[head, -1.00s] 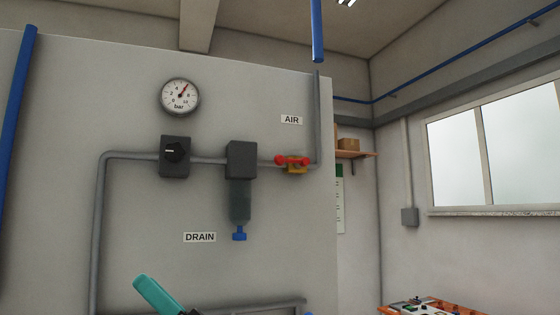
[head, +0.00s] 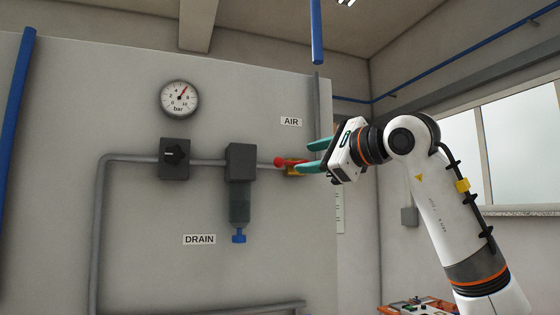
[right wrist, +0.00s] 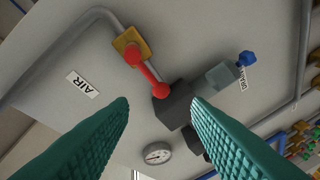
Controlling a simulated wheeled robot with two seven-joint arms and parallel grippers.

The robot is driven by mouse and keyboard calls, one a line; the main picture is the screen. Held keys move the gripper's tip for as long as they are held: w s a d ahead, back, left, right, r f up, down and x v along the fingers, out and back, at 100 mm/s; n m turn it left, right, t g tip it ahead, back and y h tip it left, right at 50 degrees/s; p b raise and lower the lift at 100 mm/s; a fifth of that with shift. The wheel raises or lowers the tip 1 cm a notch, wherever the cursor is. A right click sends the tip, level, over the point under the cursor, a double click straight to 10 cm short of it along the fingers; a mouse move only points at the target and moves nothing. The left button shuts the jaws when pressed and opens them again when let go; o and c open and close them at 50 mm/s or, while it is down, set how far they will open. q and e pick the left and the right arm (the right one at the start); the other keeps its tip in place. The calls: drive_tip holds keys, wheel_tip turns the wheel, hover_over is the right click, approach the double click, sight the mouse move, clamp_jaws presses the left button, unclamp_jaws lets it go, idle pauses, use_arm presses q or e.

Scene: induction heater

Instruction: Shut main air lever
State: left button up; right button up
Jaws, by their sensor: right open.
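The main air lever is a red handle (head: 282,162) on a brass valve in the grey pipe, just below the AIR label (head: 291,121). It lies along the pipe. In the right wrist view the red lever (right wrist: 146,75) and its brass valve body (right wrist: 124,41) show in full, ahead of the fingers. My right gripper (head: 310,156) is open and empty, with its teal fingers at the valve's right side in the head view, partly hiding it. In the wrist view its fingers (right wrist: 160,108) stand apart with nothing between their tips. My left gripper is not in view.
A dark filter unit (head: 241,162) with a blue drain knob (head: 239,236) hangs left of the lever. Further left are a black regulator (head: 174,158) and a round pressure gauge (head: 179,98). An orange-edged tray (head: 388,309) stands low at the right.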

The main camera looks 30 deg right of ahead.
sight(283, 161)
drive_tip(key=w+p, duration=0.1)
drive_tip(key=w, duration=0.2)
drive_tip(key=w+p, duration=0.1)
drive_tip(key=w, duration=0.2)
drive_tip(key=w+a+p, duration=0.1)
drive_tip(key=w, duration=0.2)
drive_tip(key=shift+w+r+p, duration=0.1)
drive_tip(key=shift+p, duration=0.25)
drive_tip(key=shift+w+a, duration=0.1)
drive_tip(key=shift+w, duration=0.35)
clamp_jaws()
